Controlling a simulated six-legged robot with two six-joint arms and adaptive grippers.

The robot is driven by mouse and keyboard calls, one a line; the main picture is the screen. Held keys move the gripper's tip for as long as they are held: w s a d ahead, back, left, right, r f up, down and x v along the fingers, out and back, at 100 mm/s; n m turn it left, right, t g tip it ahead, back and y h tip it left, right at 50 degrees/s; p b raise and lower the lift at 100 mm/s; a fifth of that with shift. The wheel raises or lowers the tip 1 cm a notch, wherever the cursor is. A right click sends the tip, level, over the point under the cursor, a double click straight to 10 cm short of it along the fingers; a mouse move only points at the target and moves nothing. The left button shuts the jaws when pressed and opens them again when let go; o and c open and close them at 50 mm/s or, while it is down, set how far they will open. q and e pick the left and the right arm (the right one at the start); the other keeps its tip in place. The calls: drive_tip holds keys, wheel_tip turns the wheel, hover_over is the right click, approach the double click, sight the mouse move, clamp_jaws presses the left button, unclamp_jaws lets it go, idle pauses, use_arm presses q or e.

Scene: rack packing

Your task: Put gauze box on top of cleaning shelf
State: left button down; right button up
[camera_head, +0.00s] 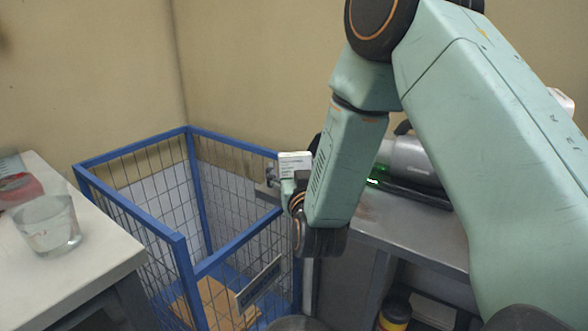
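A small white box with printed text, which looks like the gauze box (294,161), is at the end of my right arm in the head view. My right gripper (277,180) appears shut on it, holding it upright above the back right part of the blue wire cage. The arm links partly hide the fingers. A grey metal shelf (405,230), which may be the cleaning shelf, stands to the right of the gripper, partly covered by my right arm. My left gripper is not in view.
A blue-framed wire cage (188,250) holds brown cardboard (215,302). A grey device (408,160) with a green light lies on the metal shelf; a black and yellow container (395,314) stands below. A white table (90,255) at left bears a clear glass (48,228).

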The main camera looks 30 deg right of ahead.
drive_tip(key=shift+o, duration=0.5)
drive_tip(key=shift+s+r, duration=0.1)
drive_tip(key=shift+r, duration=0.15)
drive_tip(key=p+v, duration=0.2)
drive_tip(key=v, duration=1)
